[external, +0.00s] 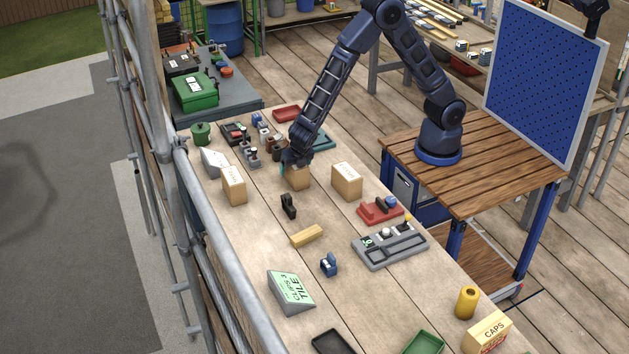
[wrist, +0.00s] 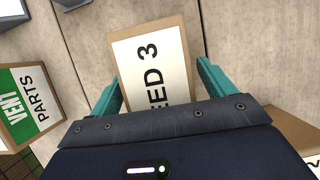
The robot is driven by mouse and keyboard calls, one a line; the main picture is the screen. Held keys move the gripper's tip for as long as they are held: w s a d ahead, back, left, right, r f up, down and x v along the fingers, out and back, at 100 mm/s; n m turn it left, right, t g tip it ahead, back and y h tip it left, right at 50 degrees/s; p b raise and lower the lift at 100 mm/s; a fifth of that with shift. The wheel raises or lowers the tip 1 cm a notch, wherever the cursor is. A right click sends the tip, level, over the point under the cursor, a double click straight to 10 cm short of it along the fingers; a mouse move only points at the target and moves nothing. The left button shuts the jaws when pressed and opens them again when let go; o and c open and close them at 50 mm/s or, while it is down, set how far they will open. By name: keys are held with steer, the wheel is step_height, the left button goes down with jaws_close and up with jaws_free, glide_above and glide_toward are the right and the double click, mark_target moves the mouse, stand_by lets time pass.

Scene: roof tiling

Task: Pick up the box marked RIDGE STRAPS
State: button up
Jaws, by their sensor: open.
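My gripper (external: 293,165) is open, with its teal fingers on either side of a cardboard box (external: 297,180) in the middle of the bench. In the wrist view the gripper (wrist: 160,85) straddles this box (wrist: 148,27), whose white label shows "ED 3"; the rest of the label is hidden by the gripper body. I cannot read RIDGE STRAPS on any box. A box at left in the wrist view reads VENT PARTS (wrist: 30,100). Another box (wrist: 290,125) at right shows only a sliver of its label.
Similar boxes stand left (external: 233,186) and right (external: 346,182) of the gripper in the external view. A CAPS box (external: 488,333) stands at the near end. A black item (external: 289,206), a yellow block (external: 307,236) and a grey control panel (external: 390,246) lie nearer the camera.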

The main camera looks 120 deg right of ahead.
steer(key=shift+f, duration=0.1)
stand_by(0.3)
steer(key=c, duration=1.7)
steer(key=shift+o, duration=0.2)
